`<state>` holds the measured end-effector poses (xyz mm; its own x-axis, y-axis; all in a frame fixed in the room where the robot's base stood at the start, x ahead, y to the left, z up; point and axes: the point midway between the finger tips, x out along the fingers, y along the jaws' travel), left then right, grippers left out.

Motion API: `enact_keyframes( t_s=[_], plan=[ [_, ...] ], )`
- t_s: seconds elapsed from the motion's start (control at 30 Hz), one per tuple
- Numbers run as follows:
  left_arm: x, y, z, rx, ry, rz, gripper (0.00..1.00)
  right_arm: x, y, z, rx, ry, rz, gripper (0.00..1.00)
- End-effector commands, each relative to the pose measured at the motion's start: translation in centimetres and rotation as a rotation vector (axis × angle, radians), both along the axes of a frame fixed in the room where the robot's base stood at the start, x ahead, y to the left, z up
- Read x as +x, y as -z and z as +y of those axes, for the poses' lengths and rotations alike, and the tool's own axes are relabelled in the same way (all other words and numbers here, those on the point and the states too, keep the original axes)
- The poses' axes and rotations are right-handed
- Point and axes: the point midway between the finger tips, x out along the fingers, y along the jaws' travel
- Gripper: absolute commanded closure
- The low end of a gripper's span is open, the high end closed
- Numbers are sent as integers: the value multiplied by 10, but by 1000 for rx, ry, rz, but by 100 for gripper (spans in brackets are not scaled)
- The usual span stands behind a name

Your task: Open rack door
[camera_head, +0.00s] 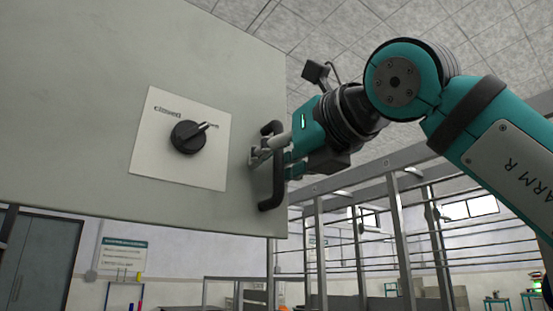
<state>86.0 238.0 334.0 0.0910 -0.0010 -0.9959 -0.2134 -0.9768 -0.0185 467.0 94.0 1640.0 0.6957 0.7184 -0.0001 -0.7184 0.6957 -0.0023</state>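A large light-grey door panel (80,110) fills the upper left of the head view. It bears a white plate (150,150) with a black rotary knob (187,137). A black bar handle (278,190) stands upright near the panel's right edge. My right gripper (262,152) reaches in from the right, with its pale fingers at the upper middle of the handle, crossing it and extending to the panel side. The fingers hide part of the bar, and I cannot tell whether they are closed on it. My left gripper is not in view.
Metal rack frames (395,215) with horizontal bars stand behind and below my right arm. A grey door (40,258) and a wall sign (124,254) are at the lower left. The far wall has windows (470,208).

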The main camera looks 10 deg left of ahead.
Motion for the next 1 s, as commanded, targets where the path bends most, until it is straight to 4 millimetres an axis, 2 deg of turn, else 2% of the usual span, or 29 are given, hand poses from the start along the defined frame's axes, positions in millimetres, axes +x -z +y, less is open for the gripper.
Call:
enact_keyframes(
  t_s=[0.17, 0.4, 0.6, 0.77, 1.0],
  plan=[
    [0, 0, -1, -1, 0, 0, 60, -13, -1, -14, 2, 0, -2, 62],
    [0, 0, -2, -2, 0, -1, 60, -49, -1, -52, 3, 1, -3, 62],
    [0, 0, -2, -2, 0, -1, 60, -72, -1, -76, 3, 1, -3, 62],
    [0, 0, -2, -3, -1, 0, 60, -81, 0, -85, 0, 0, 0, 62],
    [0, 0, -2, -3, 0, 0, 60, -83, 0, -86, 1, 0, 1, 62]
  ],
)
